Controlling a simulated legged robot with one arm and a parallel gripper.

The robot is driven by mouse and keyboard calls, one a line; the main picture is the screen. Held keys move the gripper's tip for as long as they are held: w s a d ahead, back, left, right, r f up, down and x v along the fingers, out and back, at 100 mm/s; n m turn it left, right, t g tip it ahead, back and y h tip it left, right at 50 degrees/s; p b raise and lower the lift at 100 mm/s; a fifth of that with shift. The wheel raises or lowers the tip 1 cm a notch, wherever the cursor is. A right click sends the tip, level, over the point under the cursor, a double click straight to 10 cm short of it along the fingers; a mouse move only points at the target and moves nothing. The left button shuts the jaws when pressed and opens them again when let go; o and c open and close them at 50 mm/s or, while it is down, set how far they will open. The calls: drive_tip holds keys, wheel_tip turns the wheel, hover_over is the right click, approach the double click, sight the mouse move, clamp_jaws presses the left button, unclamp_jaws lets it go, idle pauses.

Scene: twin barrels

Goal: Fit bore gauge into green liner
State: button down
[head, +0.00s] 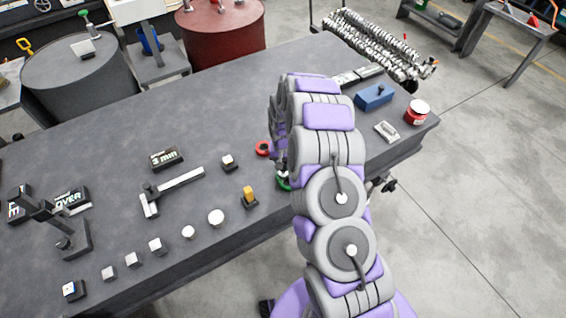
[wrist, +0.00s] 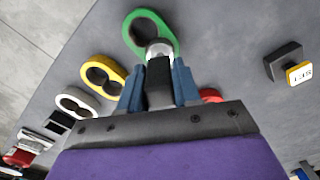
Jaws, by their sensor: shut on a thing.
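My gripper (wrist: 159,78) shows in the wrist view, its two blue fingers shut on the bore gauge (wrist: 159,50), a dark piece with a silvery round end. The green liner (wrist: 133,22) is a green double-ring piece lying just beyond the fingertips. The gauge's silvery end overlaps the liner's nearer ring; I cannot tell whether it is inside the bore or just above it. The farther ring looks empty.
In the wrist view a yellow double ring (wrist: 104,75) and a white one (wrist: 77,103) lie to the left, with a red piece (wrist: 210,95) right of the fingers. A dark block with a yellow-edged tag (wrist: 284,62) stands farther right. Several small blocks line the table's front edge.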

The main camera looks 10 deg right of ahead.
drive_tip(key=shift+f, duration=0.85)
drive_tip(key=c, duration=0.7)
unclamp_jaws()
wheel_tip(320, 180, up, 17)
drive_tip(key=shift+r+p, duration=0.15)
drive_tip(key=shift+p, duration=0.85)
